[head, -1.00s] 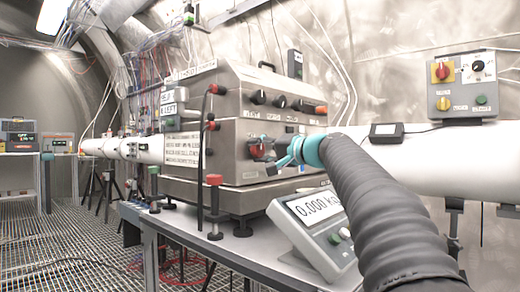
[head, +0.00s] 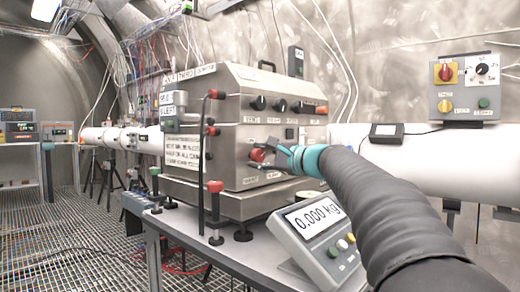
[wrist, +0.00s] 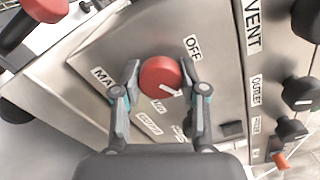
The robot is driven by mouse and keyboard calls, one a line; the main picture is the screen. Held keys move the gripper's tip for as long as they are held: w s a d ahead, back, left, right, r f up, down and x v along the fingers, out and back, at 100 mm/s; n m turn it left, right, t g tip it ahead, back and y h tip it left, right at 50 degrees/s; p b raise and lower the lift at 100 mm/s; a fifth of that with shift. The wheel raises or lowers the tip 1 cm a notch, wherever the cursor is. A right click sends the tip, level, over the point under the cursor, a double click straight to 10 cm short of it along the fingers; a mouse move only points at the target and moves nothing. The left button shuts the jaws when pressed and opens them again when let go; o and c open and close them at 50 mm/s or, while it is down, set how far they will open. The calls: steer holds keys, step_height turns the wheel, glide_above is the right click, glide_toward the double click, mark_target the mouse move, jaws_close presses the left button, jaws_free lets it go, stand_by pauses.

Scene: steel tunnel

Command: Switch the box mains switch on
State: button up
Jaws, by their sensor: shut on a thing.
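The box mains switch is a round red knob (wrist: 160,77) on the steel box's sloped front panel, with a white pointer mark toward the lower right in the wrist view. An OFF label (wrist: 193,47) sits beside it, and a label partly hidden, starting "MA", is on its left. In the head view the knob (head: 258,155) shows just left of my fingers. My gripper (wrist: 160,78) is shut on the red knob, one fingertip on each side; it also shows in the head view (head: 277,153). Labels below the knob are partly covered by the fingers.
The steel box (head: 225,150) stands on a bench (head: 240,235). A scale display (head: 318,218) reading 0.000 kg is below my arm. A red-topped post (head: 215,187) stands in front of the box. Black knobs (head: 279,104) line its upper front. A white pipe (head: 425,150) runs behind.

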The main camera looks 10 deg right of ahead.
steer(key=m+p, duration=0.2)
steer(key=m, duration=0.1)
steer(key=shift+r+m, duration=0.15)
steer(key=shift+m, duration=0.15)
steer(key=shift+m+p, duration=1.1)
steer(key=shift+m, duration=0.1)
steer(key=shift+f, duration=0.2)
steer(key=o, duration=1.2)
steer(key=shift+c, duration=0.2)
steer(key=v, duration=1.2)
